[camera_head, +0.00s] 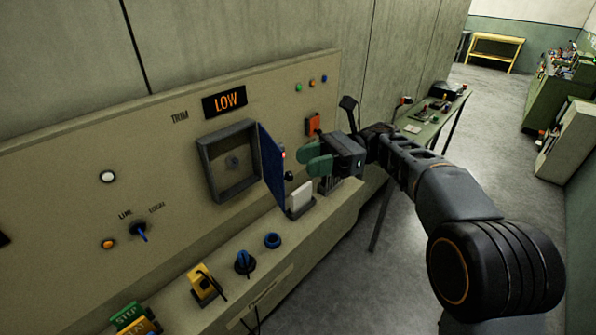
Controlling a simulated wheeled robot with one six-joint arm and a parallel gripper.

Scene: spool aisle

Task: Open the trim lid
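The lid stands swung out from the box, seen nearly edge-on. My gripper (312,157), with green fingertips, is just right of the lid. Its two fingertips lie close together in this view, and the gap between them is unclear. I see nothing held, and cannot tell whether the fingertips touch the lid.
A white block-like switch (300,197) and a black-knobbed lever (289,176) are below my gripper. A blue ring (272,240), a blue knob (243,262) and a yellow device (203,284) line the ledge. A green table (432,117) stands behind my arm. Open floor lies right.

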